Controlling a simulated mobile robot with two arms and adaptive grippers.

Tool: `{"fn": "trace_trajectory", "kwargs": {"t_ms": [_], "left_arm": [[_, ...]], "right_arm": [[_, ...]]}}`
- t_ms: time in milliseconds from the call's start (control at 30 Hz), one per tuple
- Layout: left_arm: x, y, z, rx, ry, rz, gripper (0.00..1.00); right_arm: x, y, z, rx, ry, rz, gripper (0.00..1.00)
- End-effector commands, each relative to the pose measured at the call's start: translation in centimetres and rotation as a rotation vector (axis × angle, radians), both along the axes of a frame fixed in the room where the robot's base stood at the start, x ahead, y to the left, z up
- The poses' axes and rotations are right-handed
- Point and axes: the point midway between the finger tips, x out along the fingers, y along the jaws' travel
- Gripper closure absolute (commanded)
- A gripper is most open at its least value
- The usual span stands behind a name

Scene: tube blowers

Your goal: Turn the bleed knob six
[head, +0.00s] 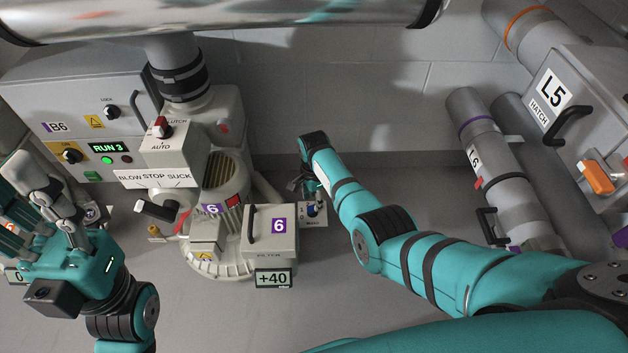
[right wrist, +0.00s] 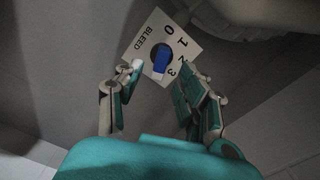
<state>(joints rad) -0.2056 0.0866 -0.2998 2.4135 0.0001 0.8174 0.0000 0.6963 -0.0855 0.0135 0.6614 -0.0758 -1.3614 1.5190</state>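The bleed knob six (right wrist: 162,61) is a blue knob with a pale lower end on a white plate (right wrist: 148,42) marked BLEED and 0 to 3. It shows small in the head view (head: 311,211), low on the wall side, right of the filter box. I cannot tell its exact setting. My right gripper (right wrist: 160,82) is open, its fingers on either side of the knob in the right wrist view. It shows no clear grip, and I cannot tell whether a fingertip touches. It is partly hidden in the head view (head: 310,190). My left gripper (head: 35,205) is open and empty at the left.
The filter box (head: 268,245) marked 6 stands just left of the knob, with a +40 display (head: 273,279) below. The blower (head: 222,190) and control cabinet (head: 75,110) are further left. Pipes (head: 500,165) and the L5 hatch box (head: 560,75) stand at right. The floor in front is clear.

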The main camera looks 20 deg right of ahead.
Motion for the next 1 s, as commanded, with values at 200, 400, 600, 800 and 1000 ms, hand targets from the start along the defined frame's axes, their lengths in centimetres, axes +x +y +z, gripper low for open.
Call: {"fn": "trace_trajectory", "kwargs": {"t_ms": [200,400,600,800,1000], "left_arm": [[0.0,0.0,0.0,0.000,-0.001,0.000,0.60],[0.0,0.0,0.0,0.000,-0.001,0.000,0.60],[0.0,0.0,0.0,0.000,-0.001,0.000,0.60],[0.0,0.0,0.0,0.000,-0.001,0.000,0.60],[0.0,0.0,0.0,0.000,-0.001,0.000,0.60]], "right_arm": [[0.2,0.0,4.1,0.000,-0.008,0.000,0.62],[0.2,0.0,7.1,0.001,-0.005,0.000,0.62],[0.1,0.0,8.3,0.000,-0.002,0.000,0.62],[0.1,0.0,8.4,-0.001,-0.002,0.000,0.62],[0.1,0.0,8.4,-0.001,-0.002,0.000,0.62]]}}
